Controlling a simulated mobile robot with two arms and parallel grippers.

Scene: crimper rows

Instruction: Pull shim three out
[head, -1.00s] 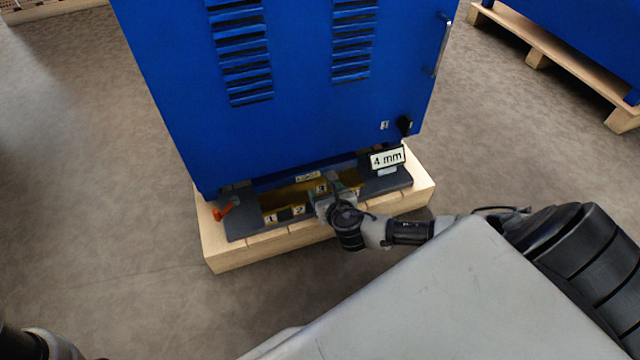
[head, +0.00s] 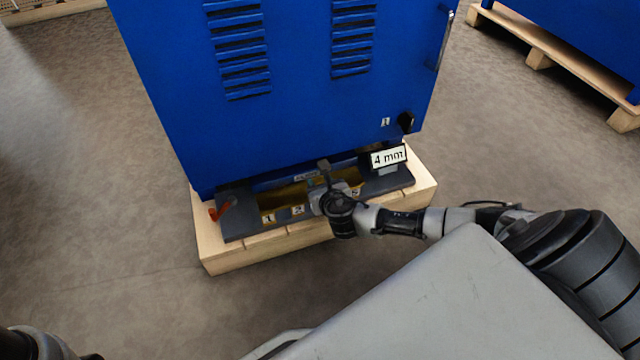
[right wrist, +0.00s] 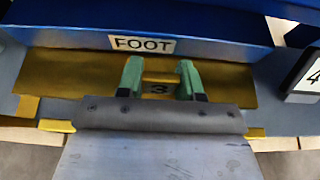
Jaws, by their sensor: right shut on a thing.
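Shim three (right wrist: 158,89), a yellow piece with a black "3", sits in the yellow tray (right wrist: 60,75) below the FOOT label in the right wrist view. My right gripper (right wrist: 160,80) has green fingertips on both sides of its yellow bar and is shut on it. In the head view the right gripper (head: 326,192) is low at the front of the blue cabinet (head: 290,110) and hides the number 3. Shims one (head: 268,218) and two (head: 298,210) show to its left. A 5 label (head: 355,193) shows to its right. My left gripper is not in view.
The cabinet stands over a wooden pallet (head: 270,248). An orange lever (head: 222,212) is at the dark plate's left end. A "4 mm" sign (head: 388,157) stands at its right end. The floor in front is clear.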

